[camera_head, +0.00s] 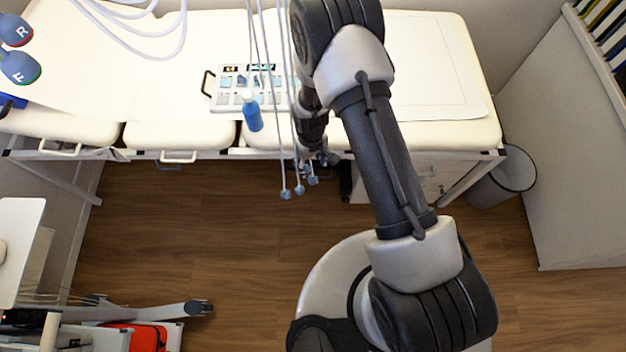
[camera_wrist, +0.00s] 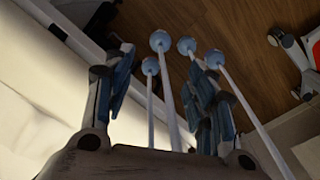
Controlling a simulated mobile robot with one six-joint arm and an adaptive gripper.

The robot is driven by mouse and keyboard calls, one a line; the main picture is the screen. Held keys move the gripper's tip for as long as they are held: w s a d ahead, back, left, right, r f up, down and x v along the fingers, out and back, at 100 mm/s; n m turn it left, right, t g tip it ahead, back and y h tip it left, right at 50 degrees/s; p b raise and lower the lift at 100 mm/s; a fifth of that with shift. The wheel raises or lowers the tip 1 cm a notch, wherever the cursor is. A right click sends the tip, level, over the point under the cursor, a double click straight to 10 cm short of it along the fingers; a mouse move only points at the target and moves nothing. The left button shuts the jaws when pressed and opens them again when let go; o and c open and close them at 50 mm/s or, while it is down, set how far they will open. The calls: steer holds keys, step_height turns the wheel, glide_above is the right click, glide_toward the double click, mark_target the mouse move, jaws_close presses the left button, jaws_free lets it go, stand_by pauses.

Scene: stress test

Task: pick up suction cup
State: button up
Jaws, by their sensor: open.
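Several small blue suction cups on thin white leads hang off the near edge of the exam couch; one cup (camera_head: 285,194) shows in the head view. In the wrist view, one cup (camera_wrist: 160,41) and a smaller-looking cup (camera_wrist: 150,66) appear between the fingers, their leads running down the gap. A third cup (camera_wrist: 186,45) and a fourth cup (camera_wrist: 214,58) appear by the right finger, the fourth's lead passing outside it. My gripper (camera_wrist: 163,76) is open, with no cup visibly clamped. In the head view my gripper (camera_head: 318,162) is partly hidden by my arm, beside the cups.
The cream couch (camera_head: 180,75) carries a control panel (camera_head: 232,88). A blue bottle (camera_head: 252,112) is at its near edge. A waste bin (camera_head: 503,176) stands at right. A wheeled stand (camera_head: 170,310) is at lower left. The wooden floor (camera_head: 190,225) is mostly clear.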

glide_above(313, 178)
steer(key=f, duration=0.4)
steer(key=shift+w+a+f+b, duration=0.1)
steer(key=shift+w+a+b, duration=0.2)
steer(key=shift+w+b, duration=0.1)
steer(key=f, duration=0.1)
steer(key=f+b, duration=0.1)
steer(key=f, duration=0.1)
steer(key=f+b, duration=0.1)
steer(key=f, duration=0.1)
steer(key=shift+s+d+f, duration=0.1)
steer(key=shift+s+d, duration=0.15)
steer(key=shift+s, duration=0.1)
steer(key=shift+c, duration=0.6)
steer(key=c, duration=0.9)
